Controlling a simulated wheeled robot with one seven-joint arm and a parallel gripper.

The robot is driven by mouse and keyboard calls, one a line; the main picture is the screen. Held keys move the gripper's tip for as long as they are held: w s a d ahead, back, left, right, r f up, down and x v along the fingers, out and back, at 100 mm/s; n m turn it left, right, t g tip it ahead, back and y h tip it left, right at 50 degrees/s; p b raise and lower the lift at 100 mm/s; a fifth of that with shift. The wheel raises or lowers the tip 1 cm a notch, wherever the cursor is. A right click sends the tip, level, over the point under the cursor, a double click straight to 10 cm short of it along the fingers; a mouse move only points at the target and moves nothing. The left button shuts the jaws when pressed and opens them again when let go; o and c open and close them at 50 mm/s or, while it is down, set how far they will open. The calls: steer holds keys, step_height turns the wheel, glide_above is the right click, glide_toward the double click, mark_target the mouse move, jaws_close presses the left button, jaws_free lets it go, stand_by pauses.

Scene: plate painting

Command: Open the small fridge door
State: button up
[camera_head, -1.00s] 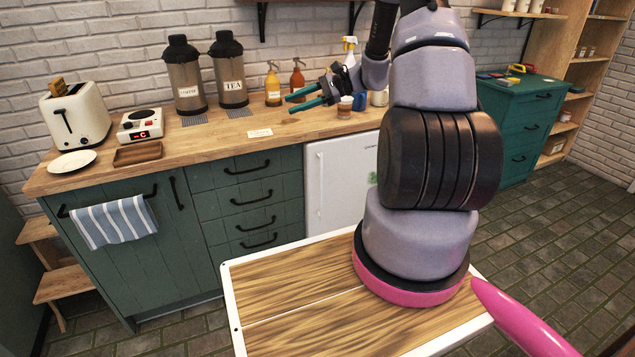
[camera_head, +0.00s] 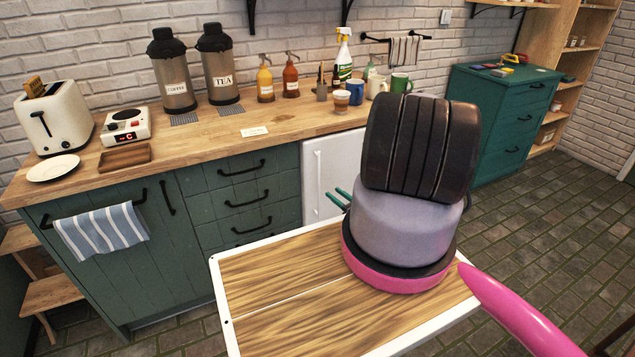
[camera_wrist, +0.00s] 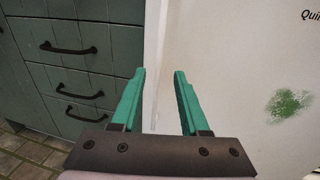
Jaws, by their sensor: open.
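The small white fridge (camera_head: 326,160) stands under the counter, right of the green drawers, and its door looks shut. Its right part is hidden behind my arm in the head view. A vertical white handle (camera_head: 319,183) runs near the door's left edge. My gripper (camera_head: 338,198) is low in front of the door, mostly hidden by my arm. In the wrist view my gripper (camera_wrist: 160,75) is open, with two green fingers apart. The fridge door (camera_wrist: 235,70) fills the right side there, and its left edge strip lies between the fingers. I cannot tell whether they touch it.
Green drawers (camera_head: 247,180) with black handles (camera_wrist: 80,93) stand just left of the fridge. The wooden counter (camera_head: 225,128) above holds a toaster (camera_head: 55,118), dispensers, bottles and cups. A striped towel (camera_head: 101,230) hangs at the left. Tiled floor is free at the right.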

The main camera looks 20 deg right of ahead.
mark_target(319, 182)
steer(key=x, duration=1)
steer(key=shift+w+a, duration=0.1)
steer(key=shift+w, duration=0.1)
jaws_close()
stand_by(1.1)
